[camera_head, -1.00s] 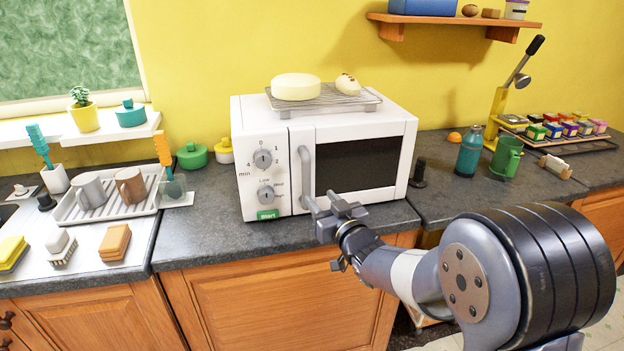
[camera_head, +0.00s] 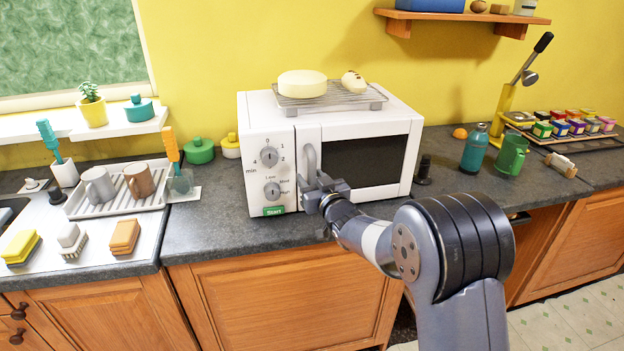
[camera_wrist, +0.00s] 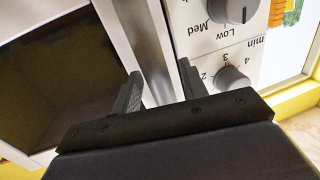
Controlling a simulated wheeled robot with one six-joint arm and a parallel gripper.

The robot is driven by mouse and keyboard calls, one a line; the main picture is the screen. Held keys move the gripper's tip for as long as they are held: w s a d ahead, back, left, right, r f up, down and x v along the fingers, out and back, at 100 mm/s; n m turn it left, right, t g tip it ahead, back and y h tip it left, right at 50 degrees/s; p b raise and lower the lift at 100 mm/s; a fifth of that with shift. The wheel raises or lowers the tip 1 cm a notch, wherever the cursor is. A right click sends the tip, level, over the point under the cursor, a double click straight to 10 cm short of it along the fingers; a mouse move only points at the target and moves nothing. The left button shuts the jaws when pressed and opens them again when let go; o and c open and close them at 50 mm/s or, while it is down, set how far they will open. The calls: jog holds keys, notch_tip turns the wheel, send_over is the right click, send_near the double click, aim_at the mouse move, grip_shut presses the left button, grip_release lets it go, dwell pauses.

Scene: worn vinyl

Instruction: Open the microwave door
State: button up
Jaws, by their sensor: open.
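The white microwave (camera_head: 258,135) stands on the dark counter with its door (camera_head: 400,130) shut. Its grey upright handle (camera_head: 309,160) is at the left edge of the door, beside the control panel with two dials. My gripper (camera_head: 315,184) is at the lower part of the handle and hides some of it. In the wrist view, my open gripper (camera_wrist: 160,70) has its two fingers apart, with the silvery handle (camera_wrist: 148,45) running between them. I cannot tell whether either finger touches it. The dark door window (camera_wrist: 50,75) lies left and a dial (camera_wrist: 232,80) right.
A wire rack (camera_head: 335,101) with two pale food items sits on the microwave. A dish tray (camera_head: 85,210) with mugs stands left. A black stopper-like item (camera_head: 423,172), a teal bottle (camera_head: 473,150) and a green mug (camera_head: 511,156) stand right of the microwave.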

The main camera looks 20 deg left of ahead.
jog(key=shift+c, duration=0.4)
grip_shut()
